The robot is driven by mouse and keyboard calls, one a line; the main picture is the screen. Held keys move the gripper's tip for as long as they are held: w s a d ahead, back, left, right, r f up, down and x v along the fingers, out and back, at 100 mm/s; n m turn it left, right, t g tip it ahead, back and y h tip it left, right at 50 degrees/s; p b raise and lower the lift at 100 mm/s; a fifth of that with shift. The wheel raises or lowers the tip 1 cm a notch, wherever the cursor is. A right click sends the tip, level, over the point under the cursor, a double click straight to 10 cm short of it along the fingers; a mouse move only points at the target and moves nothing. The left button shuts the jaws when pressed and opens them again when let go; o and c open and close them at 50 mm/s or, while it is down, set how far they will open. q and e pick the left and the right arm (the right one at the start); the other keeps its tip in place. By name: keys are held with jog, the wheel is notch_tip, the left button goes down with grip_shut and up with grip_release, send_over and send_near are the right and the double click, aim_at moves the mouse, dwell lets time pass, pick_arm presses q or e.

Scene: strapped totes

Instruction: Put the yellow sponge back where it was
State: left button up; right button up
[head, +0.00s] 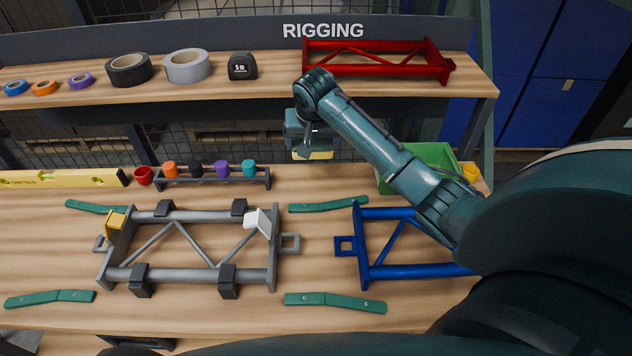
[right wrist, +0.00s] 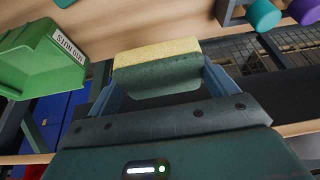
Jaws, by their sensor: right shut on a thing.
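My right gripper (head: 311,146) is shut on the yellow sponge (head: 321,155) and holds it up near the back edge of the workbench, below the shelf. In the right wrist view the sponge (right wrist: 157,54) sits between the two fingers, with a yellow face and a dark green layer. A green bin (head: 440,152) stands at the back right of the bench, partly behind my right arm; it also shows in the right wrist view (right wrist: 40,58) with a label. My left gripper is not in view.
A rack of coloured cups (head: 213,181) stands left of the gripper. The shelf (head: 270,90) above holds tapes and a red frame (head: 375,62).

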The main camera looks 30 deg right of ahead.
send_over(316, 178)
jog(key=s, duration=0.1)
jog(key=f, duration=0.7)
jog(key=shift+s+a, duration=0.1)
jog(key=shift+a, duration=0.3)
jog(key=shift+f, duration=2)
jog(key=shift+f, duration=0.2)
jog(key=o, duration=0.7)
